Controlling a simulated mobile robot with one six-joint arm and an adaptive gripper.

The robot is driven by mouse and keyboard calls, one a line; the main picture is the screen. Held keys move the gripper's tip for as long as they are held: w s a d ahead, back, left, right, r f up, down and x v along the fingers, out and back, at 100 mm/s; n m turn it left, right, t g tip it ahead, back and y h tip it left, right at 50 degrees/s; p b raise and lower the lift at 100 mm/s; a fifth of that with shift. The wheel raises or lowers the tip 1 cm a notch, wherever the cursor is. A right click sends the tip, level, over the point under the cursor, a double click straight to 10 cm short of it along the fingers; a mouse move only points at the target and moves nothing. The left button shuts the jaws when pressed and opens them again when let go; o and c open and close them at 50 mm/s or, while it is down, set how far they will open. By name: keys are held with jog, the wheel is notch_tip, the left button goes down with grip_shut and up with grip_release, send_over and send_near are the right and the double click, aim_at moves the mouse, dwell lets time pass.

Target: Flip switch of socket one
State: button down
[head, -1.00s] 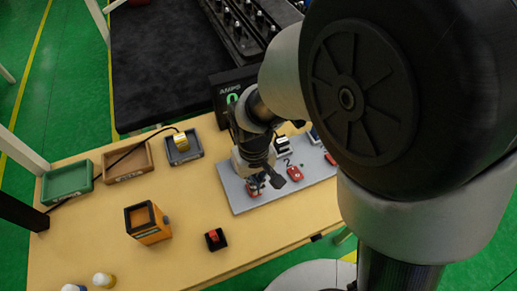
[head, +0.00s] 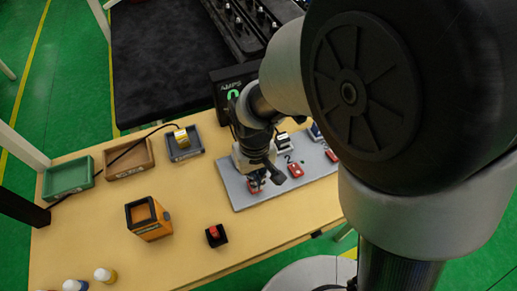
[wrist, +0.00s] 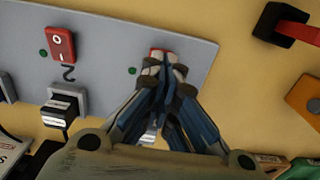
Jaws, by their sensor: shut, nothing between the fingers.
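The grey socket panel (head: 237,190) lies on the yellow table. My gripper (head: 256,184) is shut and empty over the panel's left end, pointing down. In the wrist view my gripper (wrist: 161,62) has its fingertips together on or just over a red switch (wrist: 158,51), which they mostly hide. Its rocker position cannot be seen, and whether the tips touch it is unclear. The red switch marked 2 (head: 295,170) is beside it to the right; it also shows in the wrist view (wrist: 59,42) with its marks. A third red switch (head: 331,156) is farther right.
An AMPS display (head: 232,93) stands behind the panel. A black block with a red top (head: 215,235) and an orange box (head: 148,220) stand to the left. Green (head: 68,192), brown and dark trays line the back left. Small bottles (head: 104,274) stand at the front left.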

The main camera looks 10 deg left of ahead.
jog(key=shift+f+b, duration=1.15)
jog(key=shift+f, duration=0.4)
dwell(0.7)
jog(key=shift+r, duration=0.2)
notch_tip(320, 180, up, 7)
jog(key=p, duration=0.6)
jog(key=shift+f, duration=0.1)
dwell(0.4)
